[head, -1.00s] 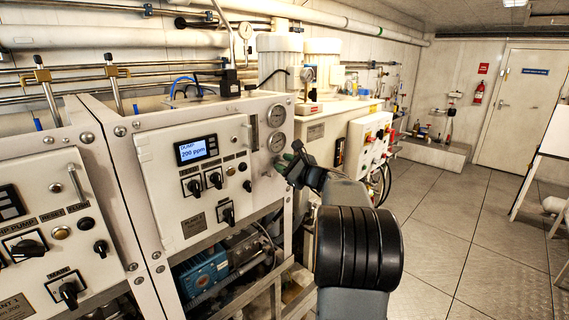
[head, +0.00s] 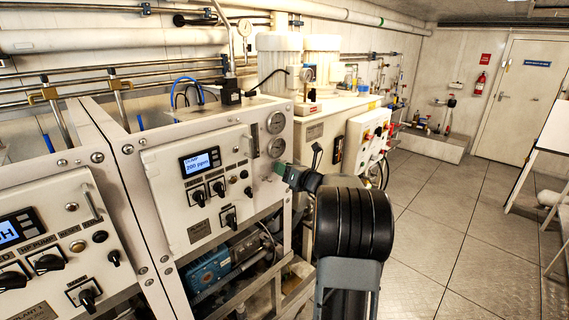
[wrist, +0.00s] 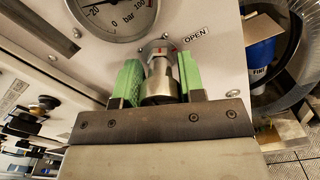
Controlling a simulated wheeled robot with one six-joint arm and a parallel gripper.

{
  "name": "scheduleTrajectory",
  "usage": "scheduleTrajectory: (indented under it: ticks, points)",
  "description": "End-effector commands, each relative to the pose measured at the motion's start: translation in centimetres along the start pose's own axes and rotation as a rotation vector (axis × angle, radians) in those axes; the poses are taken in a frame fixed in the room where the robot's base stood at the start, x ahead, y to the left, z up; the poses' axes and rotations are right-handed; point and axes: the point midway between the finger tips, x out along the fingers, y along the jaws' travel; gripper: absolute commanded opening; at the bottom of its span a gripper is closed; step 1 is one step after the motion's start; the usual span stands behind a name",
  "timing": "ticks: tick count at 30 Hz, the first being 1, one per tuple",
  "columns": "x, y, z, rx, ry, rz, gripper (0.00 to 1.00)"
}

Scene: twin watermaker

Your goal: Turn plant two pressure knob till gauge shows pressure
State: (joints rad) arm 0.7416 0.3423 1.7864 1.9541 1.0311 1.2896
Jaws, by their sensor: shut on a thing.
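The plant two panel (head: 165,185) is white, with a lit display reading about 200 ppm and two round gauges at its right edge. My gripper (head: 284,171) is at that edge, just below the lower gauge (head: 276,147). In the wrist view, the green fingers of my gripper (wrist: 159,84) are closed on the sides of a round metal pressure knob (wrist: 160,80). A grey collar with red marks and an "OPEN" label sit behind the knob. A gauge (wrist: 113,14) marked in bar shows above it, cut off by the frame; its needle is not clear.
The plant one panel (head: 62,235), with black knobs, stands at the left. Pipes and a blue pump (head: 209,270) lie under the plant two panel. A white box with red and green buttons (head: 372,133) stands beyond.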

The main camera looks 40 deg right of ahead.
Motion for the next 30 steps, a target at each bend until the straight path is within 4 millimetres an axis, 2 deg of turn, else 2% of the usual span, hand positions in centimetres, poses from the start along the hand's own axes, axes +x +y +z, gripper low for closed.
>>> scheduleTrajectory:
  ticks: [6, 15, 30]
  points:
    - [-0.01, 0.08, 0.23, 0.178, 0.003, -0.001, 0.13]
    - [-0.01, -0.03, 0.1, 0.344, 0.002, -0.001, 0.13]
    - [-0.01, -0.11, -0.12, 0.424, 0.002, 0.0, 0.13]
